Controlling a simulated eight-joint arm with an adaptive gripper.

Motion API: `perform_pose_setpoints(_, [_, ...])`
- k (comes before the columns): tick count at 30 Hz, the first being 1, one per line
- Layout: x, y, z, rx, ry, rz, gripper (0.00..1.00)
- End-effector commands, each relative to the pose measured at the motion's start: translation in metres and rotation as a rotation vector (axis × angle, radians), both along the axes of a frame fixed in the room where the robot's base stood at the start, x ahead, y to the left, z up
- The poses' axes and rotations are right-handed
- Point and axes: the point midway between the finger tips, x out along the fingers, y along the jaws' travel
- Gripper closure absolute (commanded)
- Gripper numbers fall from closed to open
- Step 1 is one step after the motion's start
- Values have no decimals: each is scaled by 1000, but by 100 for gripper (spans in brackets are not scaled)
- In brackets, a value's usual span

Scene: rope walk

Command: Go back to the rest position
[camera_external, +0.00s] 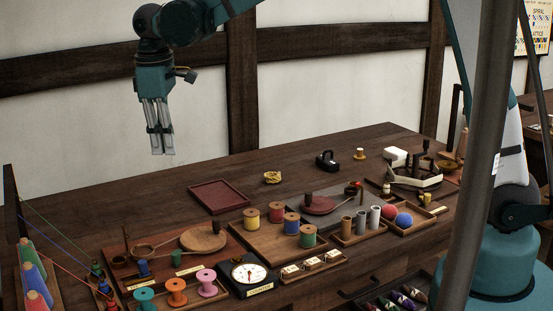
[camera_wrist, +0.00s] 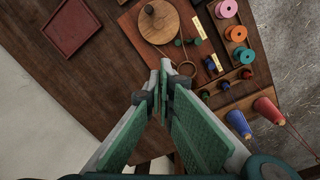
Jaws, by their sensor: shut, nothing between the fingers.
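My gripper (camera_external: 162,152) hangs in the air above the back left part of the wooden table (camera_external: 150,213), with its fingers pointing down. It is shut and empty. In the wrist view my gripper (camera_wrist: 166,64) shows its two green-padded fingers with their tips together. Nothing touches the fingers. The tabletop lies well below them.
A dark red tray (camera_external: 220,196) lies at the back. A round wooden disc (camera_external: 203,239), several thread spools (camera_external: 251,217) and a dial (camera_external: 249,272) stand in front. Colored cones (camera_external: 33,278) stand at the left with strung threads. A dark post (camera_external: 478,150) stands at the right.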

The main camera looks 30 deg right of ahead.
Motion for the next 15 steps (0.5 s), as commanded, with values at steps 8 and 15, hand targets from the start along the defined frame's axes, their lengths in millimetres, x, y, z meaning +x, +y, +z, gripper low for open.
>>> perform_pose_setpoints(8, [-3,-69,31,47,-49,-100,100])
perform_pose_setpoints(15, [-11,-124,52,86,-94,-186,100])
